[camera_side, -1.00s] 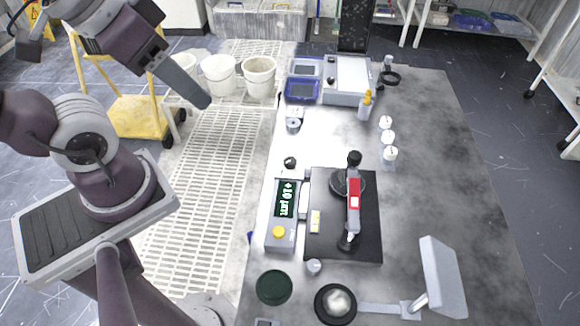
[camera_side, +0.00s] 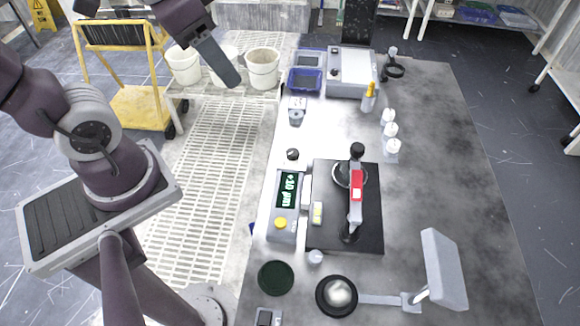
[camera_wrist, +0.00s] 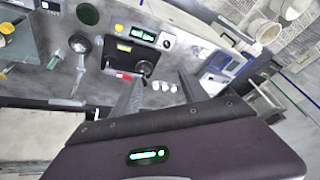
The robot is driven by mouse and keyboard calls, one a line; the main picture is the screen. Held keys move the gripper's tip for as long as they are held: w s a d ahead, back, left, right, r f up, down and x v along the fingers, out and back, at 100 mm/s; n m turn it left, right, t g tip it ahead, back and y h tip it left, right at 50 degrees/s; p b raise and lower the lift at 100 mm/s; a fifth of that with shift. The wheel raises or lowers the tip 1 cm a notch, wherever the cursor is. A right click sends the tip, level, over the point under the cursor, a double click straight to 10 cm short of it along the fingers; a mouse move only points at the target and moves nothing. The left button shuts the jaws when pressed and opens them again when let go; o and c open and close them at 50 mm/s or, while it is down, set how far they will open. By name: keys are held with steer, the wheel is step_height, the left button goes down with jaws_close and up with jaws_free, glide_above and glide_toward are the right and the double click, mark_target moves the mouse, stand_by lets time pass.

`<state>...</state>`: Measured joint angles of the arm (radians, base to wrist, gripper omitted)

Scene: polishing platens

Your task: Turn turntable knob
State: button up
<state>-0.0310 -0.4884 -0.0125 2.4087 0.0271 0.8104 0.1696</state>
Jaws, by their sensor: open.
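My gripper (camera_side: 232,78) is open and empty in the side view, high over the floor to the left of the table, well apart from everything on it. In the wrist view its two fingers (camera_wrist: 158,92) spread apart. A black square plate (camera_side: 322,238) on the table carries a round disc with a red-marked arm over it; it also shows in the wrist view (camera_wrist: 122,60). A small dark knob (camera_side: 292,154) stands by the meter. A small pale knob (camera_side: 316,257) sits at the plate's near edge. I cannot tell which knob is the turntable's.
A meter with a green display (camera_side: 289,190) stands left of the plate. A dark green disc (camera_side: 275,278) and a black dish (camera_side: 325,308) lie in front.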

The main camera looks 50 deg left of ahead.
steer(key=w+a+f+m+g, duration=0.2)
steer(key=w+f+m, duration=0.3)
steer(key=w, duration=0.4)
steer(key=m+g, duration=0.2)
steer(key=m, duration=0.1)
glide_above(292, 152)
step_height(292, 152, down, 16)
step_height(292, 152, down, 15)
steer(key=shift+r+m+g, duration=0.15)
steer(key=shift+m+g, duration=0.25)
steer(key=shift+m, duration=0.7)
steer(key=shift+w, duration=0.1)
jaws_close()
